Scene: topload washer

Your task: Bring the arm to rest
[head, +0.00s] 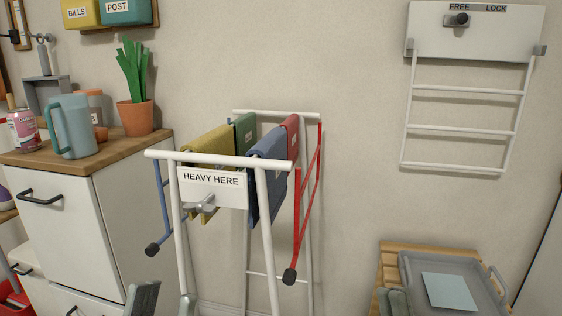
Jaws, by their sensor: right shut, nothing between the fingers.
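My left gripper (143,298) shows only as grey fingertips at the bottom edge, left of the drying rack's legs. Most of it is cut off, and I cannot tell whether its fingers are apart. My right gripper (391,301) shows at the bottom edge in front of the wooden stand with the grey tray. Its fingertips are close together, shut with nothing between them. The rest of both arms is out of view.
A white rack (219,159) labelled HEAVY HERE holds several folded cloths. A cabinet (60,200) with a jug (72,127) and potted plant (135,112) stands left. A grey tray (480,296) is at lower right. A folding wall rack (462,130) hangs above.

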